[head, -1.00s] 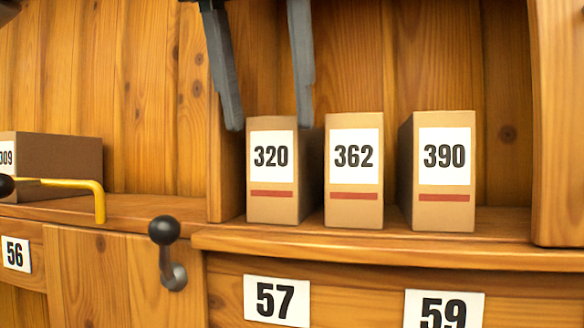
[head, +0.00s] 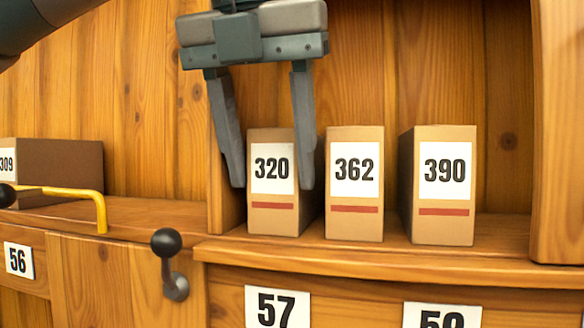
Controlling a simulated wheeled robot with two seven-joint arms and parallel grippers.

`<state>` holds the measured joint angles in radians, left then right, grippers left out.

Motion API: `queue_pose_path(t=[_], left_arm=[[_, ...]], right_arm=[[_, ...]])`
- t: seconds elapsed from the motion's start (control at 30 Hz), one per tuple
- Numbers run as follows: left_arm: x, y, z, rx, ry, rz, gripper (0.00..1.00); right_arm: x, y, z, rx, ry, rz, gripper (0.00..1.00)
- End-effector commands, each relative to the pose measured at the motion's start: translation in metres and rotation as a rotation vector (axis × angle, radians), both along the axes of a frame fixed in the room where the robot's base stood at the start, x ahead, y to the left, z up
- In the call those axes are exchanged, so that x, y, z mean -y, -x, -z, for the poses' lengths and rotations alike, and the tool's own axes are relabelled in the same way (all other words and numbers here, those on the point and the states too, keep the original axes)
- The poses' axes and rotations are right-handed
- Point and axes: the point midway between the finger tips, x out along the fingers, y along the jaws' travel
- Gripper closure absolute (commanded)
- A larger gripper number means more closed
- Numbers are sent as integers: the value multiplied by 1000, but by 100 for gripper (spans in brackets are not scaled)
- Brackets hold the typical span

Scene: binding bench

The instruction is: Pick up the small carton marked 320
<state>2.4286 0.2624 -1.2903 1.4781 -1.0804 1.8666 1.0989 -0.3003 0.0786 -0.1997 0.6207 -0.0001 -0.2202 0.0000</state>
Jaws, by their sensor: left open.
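The small carton marked 320 (head: 272,218) stands upright on the wooden shelf, a tan box with a white label and a red stripe. It is the leftmost of three similar cartons. My left gripper (head: 272,187) is open and points down from above. One finger is at the carton's left side and the other at its right side, level with its label. I cannot tell whether either finger touches it. My right gripper is not in view.
The carton marked 362 (head: 354,223) stands close on the right, and the carton marked 390 (head: 443,228) beyond it. An upright wooden divider (head: 227,212) is close on the left. A brown box (head: 60,165), a yellow bar handle (head: 80,192) and a black-knobbed hook (head: 168,244) are farther left.

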Motion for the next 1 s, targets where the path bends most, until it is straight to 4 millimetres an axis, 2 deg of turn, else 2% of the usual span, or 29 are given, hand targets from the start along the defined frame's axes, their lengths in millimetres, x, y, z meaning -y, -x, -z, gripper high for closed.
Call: queue_pose_path(t=[0.17, 0.57, 0.6, 0.73, 1.0], left_arm=[[1, -2, 7, 1, 2, -1, 50], [1, -2, 6, 1, 2, -1, 50], [1, -2, 6, 1, 2, -1, 52], [1, -2, 6, 1, 2, -1, 83], [1, -2, 6, 1, 2, -1, 83]], right_arm=[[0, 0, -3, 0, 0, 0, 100], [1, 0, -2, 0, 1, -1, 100], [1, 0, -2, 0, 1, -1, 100], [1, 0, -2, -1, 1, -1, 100], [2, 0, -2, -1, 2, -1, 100]])
